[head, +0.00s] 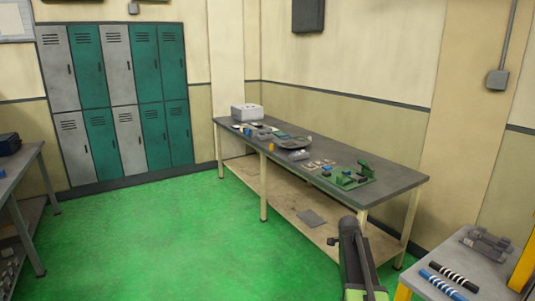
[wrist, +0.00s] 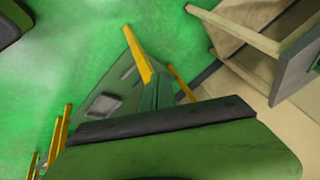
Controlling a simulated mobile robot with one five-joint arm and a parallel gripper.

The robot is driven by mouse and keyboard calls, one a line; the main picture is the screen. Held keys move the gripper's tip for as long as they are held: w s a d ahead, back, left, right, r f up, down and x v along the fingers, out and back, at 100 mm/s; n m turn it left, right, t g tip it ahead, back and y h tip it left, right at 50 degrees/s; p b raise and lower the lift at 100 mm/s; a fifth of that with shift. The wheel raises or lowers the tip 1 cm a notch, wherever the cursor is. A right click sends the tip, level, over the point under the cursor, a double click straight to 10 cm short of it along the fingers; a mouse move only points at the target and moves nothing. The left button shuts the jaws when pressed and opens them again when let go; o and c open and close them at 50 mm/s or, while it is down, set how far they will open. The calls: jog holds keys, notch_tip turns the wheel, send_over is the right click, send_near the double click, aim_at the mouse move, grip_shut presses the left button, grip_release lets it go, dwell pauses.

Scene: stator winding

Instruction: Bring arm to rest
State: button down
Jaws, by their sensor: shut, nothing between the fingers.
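My arm (head: 358,262) shows at the bottom of the head view, right of centre, in front of the long workbench's near end. My gripper (wrist: 158,86) shows in the wrist view as narrow green fingers close together beyond a dark strip and a broad green body. It is shut and empty. I cannot make out its fingertips in the head view.
A long grey workbench (head: 405,178) with several parts on it runs along the right wall. A yellow-framed table (head: 452,262) with striped rods is at lower right. Another bench (head: 20,172) is at left. Lockers (head: 120,100) line the back; green floor (head: 160,245) is clear.

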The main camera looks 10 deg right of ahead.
jog(key=s+a+f+n+y, duration=0.1)
jog(key=a+n, duration=0.1)
jog(key=a, duration=0.6)
jog(key=s+a+n, duration=0.2)
jog(key=a+n, duration=0.1)
jog(key=a, duration=0.5)
jog(key=s+a+f+n+g+y, duration=0.1)
jog(key=s+a+n+g+y, duration=0.1)
jog(key=s+a+n, duration=1.2)
jog(key=shift+s+a+f+n+y, duration=0.3)
jog(key=shift+a+n+y, duration=0.1)
jog(key=shift+a+y, duration=0.45)
jog(key=shift+w+d, duration=0.1)
jog(key=shift+d, duration=0.05)
